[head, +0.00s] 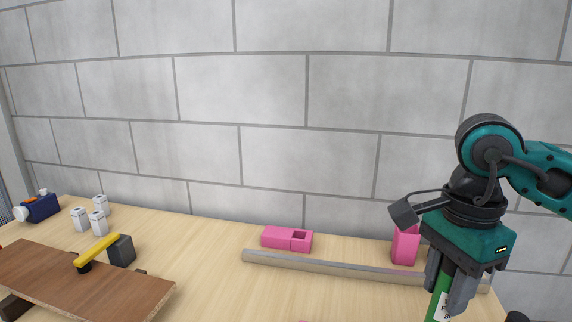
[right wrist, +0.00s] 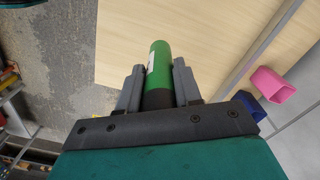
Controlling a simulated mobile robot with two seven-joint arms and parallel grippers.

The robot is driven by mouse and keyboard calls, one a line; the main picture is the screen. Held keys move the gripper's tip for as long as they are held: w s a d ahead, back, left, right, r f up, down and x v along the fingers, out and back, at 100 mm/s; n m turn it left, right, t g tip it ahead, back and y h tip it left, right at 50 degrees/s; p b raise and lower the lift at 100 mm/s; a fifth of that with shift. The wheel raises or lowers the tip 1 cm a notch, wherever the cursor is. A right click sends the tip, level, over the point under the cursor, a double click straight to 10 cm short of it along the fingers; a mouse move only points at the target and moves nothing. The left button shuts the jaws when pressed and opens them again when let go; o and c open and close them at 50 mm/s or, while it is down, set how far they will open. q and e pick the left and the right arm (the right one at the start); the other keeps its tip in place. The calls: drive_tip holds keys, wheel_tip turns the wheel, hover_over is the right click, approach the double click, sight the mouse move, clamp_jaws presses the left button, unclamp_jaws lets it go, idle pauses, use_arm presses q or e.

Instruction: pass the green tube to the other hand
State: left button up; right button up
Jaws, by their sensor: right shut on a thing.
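The green tube (head: 441,293) is upright in my right gripper (head: 450,290), at the right of the head view, with a white label low on it. In the right wrist view, the green tube (right wrist: 160,62) stands between the two grey fingers of my right gripper (right wrist: 158,88), which are shut on it. A dark part of the tube shows near the palm. The tube's lower end is cut off by the bottom edge of the head view. My left gripper is not in view.
A metal rail (head: 340,266) lies across the table (head: 215,265). Behind it are a pink block (head: 286,239) and a pink box (head: 405,246). A brown board (head: 75,285), a yellow-handled tool (head: 97,252), a dark block (head: 121,251) and white containers (head: 98,222) are at left. The table's middle front is clear.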

wheel_tip(320, 180, down, 11)
drive_tip(key=w+a+n, duration=0.2)
drive_tip(key=n, duration=1.2)
drive_tip(key=shift+a+n, duration=0.2)
drive_tip(key=shift+n, duration=0.2)
drive_tip(key=shift+r, duration=0.1)
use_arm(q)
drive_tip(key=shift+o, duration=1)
use_arm(e)
drive_tip(key=s+a+r+n, duration=0.2)
drive_tip(key=a+r+n, duration=0.5)
drive_tip(key=a, duration=0.6)
wheel_tip(320, 180, up, 2)
drive_tip(key=shift+r, duration=0.15)
